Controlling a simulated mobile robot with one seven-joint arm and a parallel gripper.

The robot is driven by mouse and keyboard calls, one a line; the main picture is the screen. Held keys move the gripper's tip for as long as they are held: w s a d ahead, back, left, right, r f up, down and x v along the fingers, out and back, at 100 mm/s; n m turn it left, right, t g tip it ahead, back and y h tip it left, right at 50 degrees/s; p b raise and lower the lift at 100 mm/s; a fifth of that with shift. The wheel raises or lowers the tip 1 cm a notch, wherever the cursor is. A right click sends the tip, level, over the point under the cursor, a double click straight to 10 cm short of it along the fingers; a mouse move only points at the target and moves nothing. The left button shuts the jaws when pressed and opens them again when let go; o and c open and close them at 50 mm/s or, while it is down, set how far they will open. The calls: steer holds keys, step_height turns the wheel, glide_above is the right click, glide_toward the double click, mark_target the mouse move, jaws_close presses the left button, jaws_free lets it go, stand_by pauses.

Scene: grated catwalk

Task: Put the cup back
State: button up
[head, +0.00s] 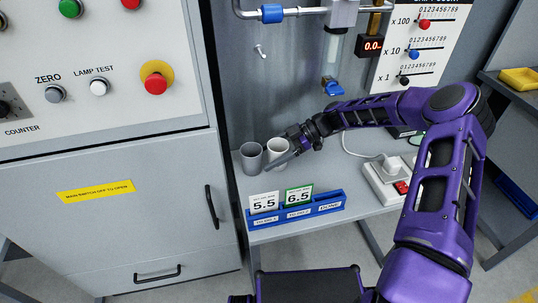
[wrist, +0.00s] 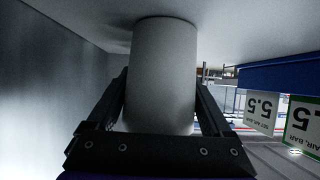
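A white cup (head: 277,150) stands upright on the grey bench, beside a darker grey cup (head: 251,157) on its left. My gripper (head: 284,156) reaches in from the right at the white cup, low over the bench. In the wrist view, which is upside down, a pale cup (wrist: 164,75) fills the space between the two fingers of my gripper (wrist: 162,85). The fingers lie along both sides of it; I cannot tell whether they press on it. Its base is at the bench surface. The other cup is hidden in the wrist view.
A blue card rack (head: 297,209) with cards 5.5 and 6.5 stands at the bench's front edge. A white power strip (head: 385,180) lies to the right. A tap with a blue lever (head: 332,86) hangs above the bench. A grey cabinet (head: 120,220) closes off the left.

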steer(key=shift+o, duration=0.8)
steer(key=shift+r, duration=0.1)
steer(key=v, duration=1.2)
